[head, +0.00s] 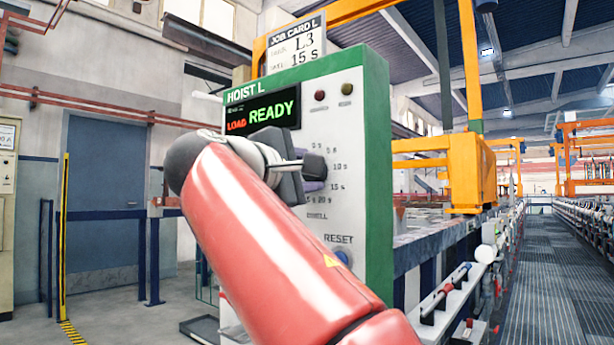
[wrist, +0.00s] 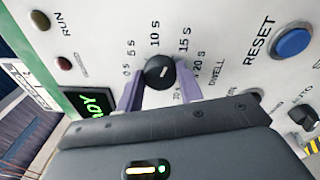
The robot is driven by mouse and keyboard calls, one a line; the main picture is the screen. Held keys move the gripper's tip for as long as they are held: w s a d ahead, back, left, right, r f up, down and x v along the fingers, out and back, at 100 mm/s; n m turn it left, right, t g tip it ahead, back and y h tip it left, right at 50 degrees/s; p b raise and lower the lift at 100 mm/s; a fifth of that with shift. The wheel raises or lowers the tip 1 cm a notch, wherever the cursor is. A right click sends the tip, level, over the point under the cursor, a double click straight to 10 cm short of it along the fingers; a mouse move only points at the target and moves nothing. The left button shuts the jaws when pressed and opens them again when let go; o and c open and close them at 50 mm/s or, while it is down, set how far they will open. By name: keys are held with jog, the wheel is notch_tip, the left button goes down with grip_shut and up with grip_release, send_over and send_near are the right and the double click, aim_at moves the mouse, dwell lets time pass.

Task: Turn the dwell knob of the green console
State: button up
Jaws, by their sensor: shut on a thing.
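The green-edged console (head: 379,150) labelled HOIST L stands in the middle of the head view, its display (head: 274,111) reading LOAD READY. Its black dwell knob (head: 314,166) is on the white front, with a scale from 0 s to 20 s around it. In the wrist view the knob (wrist: 160,72) sits between the two purple fingers of my gripper (wrist: 158,86), one on each side. The gripper is shut on the knob. A short pale mark shows on the knob face; which value it points to I cannot tell. My arm hides the console's lower left.
A job card (head: 297,48) on top reads L3 and 15 S. A blue RESET button (wrist: 292,42) and an AUTO switch (wrist: 302,116) are on the same panel. Two small lamps (head: 333,92) are above the knob. A yellow hoist frame (head: 463,170) stands behind right.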

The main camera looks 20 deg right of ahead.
jog(key=shift+f+m, duration=0.1)
jog(key=shift+m, duration=0.8)
jog(key=o, duration=1)
jog(key=b+v, duration=0.1)
jog(key=v, duration=0.6)
jog(key=shift+s+a, duration=0.2)
jog(key=shift+a, duration=0.15)
